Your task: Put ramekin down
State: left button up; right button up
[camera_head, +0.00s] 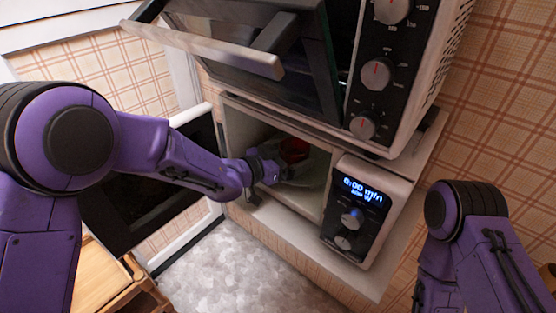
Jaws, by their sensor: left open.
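A small red ramekin (294,150) sits inside the open microwave (233,130), toward the back of its cavity. It appears to rest on the round plate (313,171) in there. My left gripper (277,172) reaches into the microwave from the left, just in front of and below the ramekin. It is open, and its fingertips are small and dark in this view. I cannot tell if they touch the ramekin. My right arm shows at the lower right, but its gripper is outside the picture.
The microwave door (150,185) hangs open to the left, behind my left arm. A display and knobs (355,215) are on its right. A toaster oven (400,70) with a tilted door stands above. A wooden piece (100,275) is at the lower left. Grey floor (235,270) is clear.

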pick_arm(q)
jog(key=s+a+b, duration=0.2)
jog(key=a, duration=0.1)
jog(key=shift+s+a+f+b, duration=0.2)
jog(key=shift+a+f+b, duration=0.1)
jog(key=shift+f+b, duration=0.1)
jog(key=v, duration=0.5)
jog(key=shift+r, duration=0.4)
jog(key=shift+s+a+r, duration=0.1)
jog(key=shift+s, duration=0.1)
jog(key=shift+g+y, duration=0.6)
jog(key=w+d, duration=0.1)
jog(key=w+d+r+p, duration=0.1)
jog(key=w+d+r, duration=0.1)
jog(key=d, duration=0.1)
jog(key=shift+r+p, duration=0.1)
jog(key=shift+p, duration=0.25)
jog(key=p+x, duration=0.2)
jog(key=x, duration=0.2)
jog(key=shift+w, duration=0.3)
jog(key=shift+w+d+f, duration=0.25)
jog(key=shift+d, duration=0.1)
jog(key=shift+s+a+r, duration=0.1)
jog(key=shift+a, duration=0.05)
jog(key=c, duration=1)
